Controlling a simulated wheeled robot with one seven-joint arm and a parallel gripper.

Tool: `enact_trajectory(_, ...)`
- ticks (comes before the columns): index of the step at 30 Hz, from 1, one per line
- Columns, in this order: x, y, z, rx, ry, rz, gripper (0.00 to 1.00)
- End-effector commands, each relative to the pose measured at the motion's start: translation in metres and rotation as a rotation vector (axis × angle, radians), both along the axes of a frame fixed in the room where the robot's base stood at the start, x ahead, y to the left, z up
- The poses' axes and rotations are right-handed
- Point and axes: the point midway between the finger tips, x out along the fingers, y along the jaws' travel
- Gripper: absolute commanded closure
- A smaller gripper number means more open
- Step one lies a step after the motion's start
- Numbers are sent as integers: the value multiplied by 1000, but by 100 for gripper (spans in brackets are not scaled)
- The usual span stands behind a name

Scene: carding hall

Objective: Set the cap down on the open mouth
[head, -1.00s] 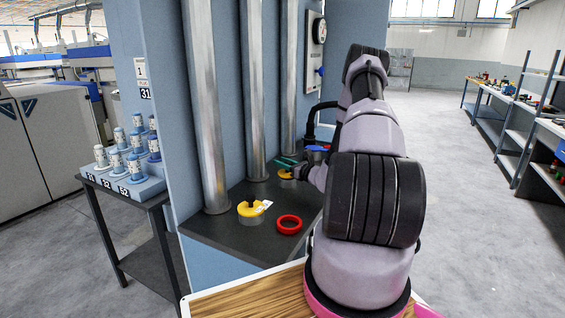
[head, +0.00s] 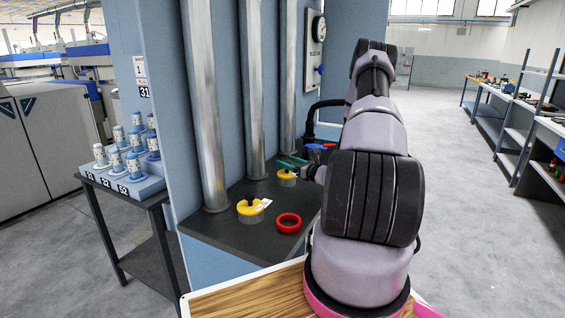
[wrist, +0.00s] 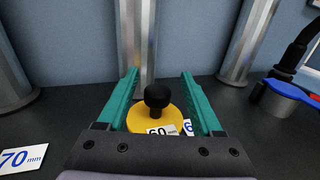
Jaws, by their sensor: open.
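A yellow cap (head: 287,174) with a black knob sits on a short grey stub on the dark shelf. In the wrist view this yellow cap (wrist: 143,118) lies between and a little below the two teal fingers, its label reading 60. My gripper (head: 292,160) is open around the knob, with a gap on both sides; the wrist view shows the same gripper (wrist: 158,78). A second yellow cap (head: 249,207) sits on another grey stub nearer the front, with a white tag beside it. The stub's mouth under each cap is hidden.
A red ring (head: 289,222) lies on the dark shelf (head: 230,238) near its front edge. Metal pipes (head: 256,90) rise behind the caps. A blue-topped fitting with a black hose (wrist: 285,92) stands to the right. A 70 mm tag (wrist: 22,158) lies at the left.

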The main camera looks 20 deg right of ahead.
Motion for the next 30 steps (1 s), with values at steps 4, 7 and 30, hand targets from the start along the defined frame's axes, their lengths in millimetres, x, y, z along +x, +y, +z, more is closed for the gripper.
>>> enact_trajectory(4,-34,-13,1,2,1,-3,33)
enact_trajectory(7,-53,-20,0,1,0,-2,33)
enact_trajectory(30,-119,140,167,-467,-92,733,33)
